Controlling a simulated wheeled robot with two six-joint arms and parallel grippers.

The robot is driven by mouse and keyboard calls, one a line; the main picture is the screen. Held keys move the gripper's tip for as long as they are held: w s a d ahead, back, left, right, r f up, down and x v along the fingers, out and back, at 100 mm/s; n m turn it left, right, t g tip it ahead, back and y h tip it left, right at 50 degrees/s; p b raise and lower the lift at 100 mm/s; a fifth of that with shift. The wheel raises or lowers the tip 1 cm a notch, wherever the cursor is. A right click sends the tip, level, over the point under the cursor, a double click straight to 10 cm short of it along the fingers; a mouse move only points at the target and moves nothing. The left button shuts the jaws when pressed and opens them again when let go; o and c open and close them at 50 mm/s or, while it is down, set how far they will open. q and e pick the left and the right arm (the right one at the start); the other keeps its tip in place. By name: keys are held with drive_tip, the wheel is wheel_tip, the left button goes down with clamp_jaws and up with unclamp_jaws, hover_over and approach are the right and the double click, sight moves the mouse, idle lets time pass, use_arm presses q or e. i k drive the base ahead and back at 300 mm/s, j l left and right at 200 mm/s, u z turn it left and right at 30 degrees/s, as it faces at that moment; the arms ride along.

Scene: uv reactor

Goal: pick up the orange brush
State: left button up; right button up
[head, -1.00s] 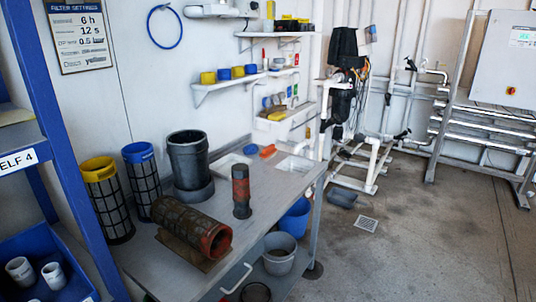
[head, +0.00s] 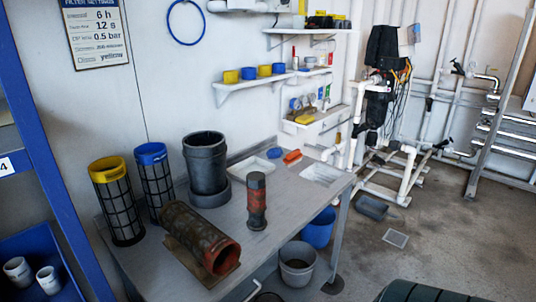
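An orange brush (head: 292,156) lies toward the back of the grey workbench (head: 232,226) in the head view. It is small at this distance, and its bristles cannot be made out. It sits just right of a blue object (head: 274,153), between two white trays. Neither of my grippers is in view.
On the bench stand a dark pot (head: 206,165), a red-and-black cylinder (head: 257,205) and a lying mesh filter (head: 200,237). Yellow-topped (head: 117,200) and blue-topped (head: 154,175) filters stand at left. A blue shelf frame (head: 45,160) edges the left. Buckets (head: 297,262) stand below; floor at right is mostly clear.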

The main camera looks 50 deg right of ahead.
sight(294, 156)
drive_tip(key=l+u, duration=0.1)
drive_tip(key=l, duration=0.6)
drive_tip(key=l+u, duration=0.15)
drive_tip(key=l, duration=0.55)
drive_tip(key=k+l+u, duration=0.1)
drive_tip(key=l, duration=0.6)
drive_tip(key=k+l+u, duration=0.1)
drive_tip(key=l, duration=0.6)
